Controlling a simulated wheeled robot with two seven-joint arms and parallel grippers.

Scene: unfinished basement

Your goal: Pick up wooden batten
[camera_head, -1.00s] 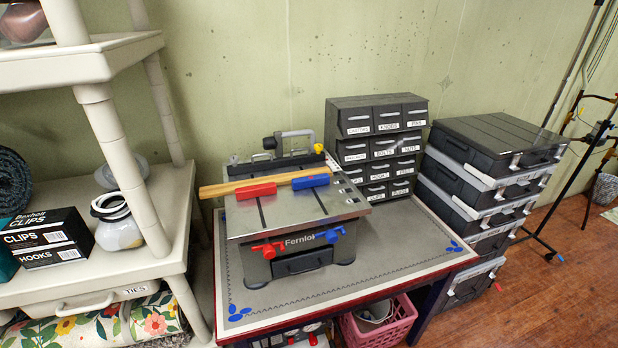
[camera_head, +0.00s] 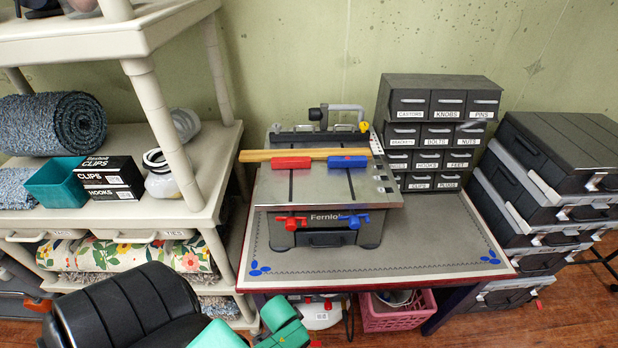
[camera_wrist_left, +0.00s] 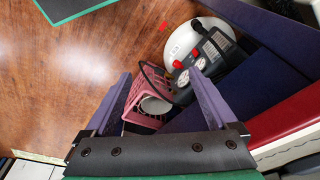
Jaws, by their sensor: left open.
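The wooden batten (camera_head: 255,156) is a long, thin, light-brown strip. It lies level across the top of the grey Fernlok bench machine (camera_head: 330,190), behind a red block (camera_head: 292,162) and a blue block (camera_head: 348,161). Its left end sticks out past the machine's edge. My left arm shows at the bottom left of the head view, in front of the bench and well below the batten. My left gripper (camera_wrist_left: 160,85) is open and empty in the left wrist view, pointing at the space under the bench. The batten is not in that view. My right gripper is not in view.
A dark drawer cabinet (camera_head: 437,128) stands right of the machine, and stacked cases (camera_head: 550,190) stand beyond it. A cream shelf (camera_head: 190,200) is close on the left. A pink basket (camera_head: 400,312) sits under the bench (camera_head: 430,270). The bench top's front right is clear.

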